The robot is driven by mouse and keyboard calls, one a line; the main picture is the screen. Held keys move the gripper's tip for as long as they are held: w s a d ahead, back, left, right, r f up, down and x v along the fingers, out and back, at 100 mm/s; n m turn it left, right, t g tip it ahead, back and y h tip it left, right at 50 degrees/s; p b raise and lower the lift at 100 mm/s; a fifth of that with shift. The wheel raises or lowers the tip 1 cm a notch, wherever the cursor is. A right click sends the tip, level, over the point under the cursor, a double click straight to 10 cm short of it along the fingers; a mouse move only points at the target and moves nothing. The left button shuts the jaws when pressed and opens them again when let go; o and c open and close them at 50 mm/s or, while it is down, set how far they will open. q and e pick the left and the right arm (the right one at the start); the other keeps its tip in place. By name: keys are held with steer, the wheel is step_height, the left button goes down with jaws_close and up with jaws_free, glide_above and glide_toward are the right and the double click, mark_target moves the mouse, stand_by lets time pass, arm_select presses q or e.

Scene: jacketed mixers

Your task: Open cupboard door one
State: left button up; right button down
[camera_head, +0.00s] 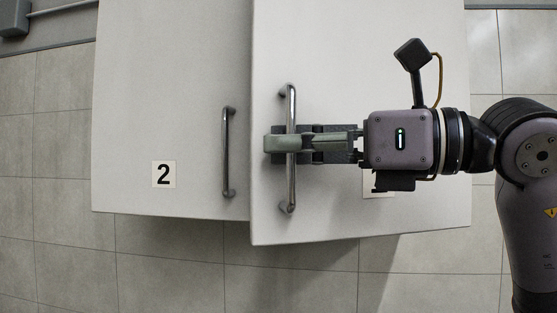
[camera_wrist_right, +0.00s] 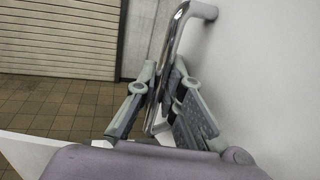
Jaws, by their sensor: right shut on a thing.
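Cupboard door one (camera_head: 430,205) is the right-hand pale door; its label is mostly hidden behind my right wrist. Its handle-side edge stands forward of the neighbouring door, so it looks slightly ajar. Its vertical metal bar handle (camera_head: 291,190) is near its left edge. My right gripper (camera_head: 288,143) reaches in from the right and is shut around the middle of this handle. In the right wrist view the gripper's fingers (camera_wrist_right: 166,92) are on both sides of the handle (camera_wrist_right: 176,35), with the door's white face (camera_wrist_right: 270,75) at right. My left gripper is not in view.
Door two (camera_head: 175,110), with a "2" label (camera_head: 164,174) and its own bar handle (camera_head: 226,150), is to the left and looks closed. Tiled floor (camera_head: 180,265) below looks clear. The right wrist view shows a slatted shutter (camera_wrist_right: 60,40) in the background.

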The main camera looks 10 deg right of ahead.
steer(key=s+d+n+g+y, duration=0.1)
steer(key=s+d+n+g, duration=0.15)
steer(key=s, duration=0.25)
steer(key=s+d+n+g+y+b, duration=0.1)
steer(key=s+g, duration=0.2)
steer(key=s, duration=0.1)
steer(key=s+d+n+g+y, duration=0.1)
steer(key=s+d+n+g, duration=0.15)
steer(key=s, duration=0.25)
steer(key=s+d+n+g+h, duration=0.2)
steer(key=s+d+n+g, duration=0.4)
steer(key=s+d+g, duration=0.4)
steer(key=shift+s+d, duration=0.5)
steer(key=shift+d, duration=0.85)
steer(key=c, duration=2)
jaws_free()
steer(key=shift+o, duration=0.2)
steer(key=v, duration=1.2)
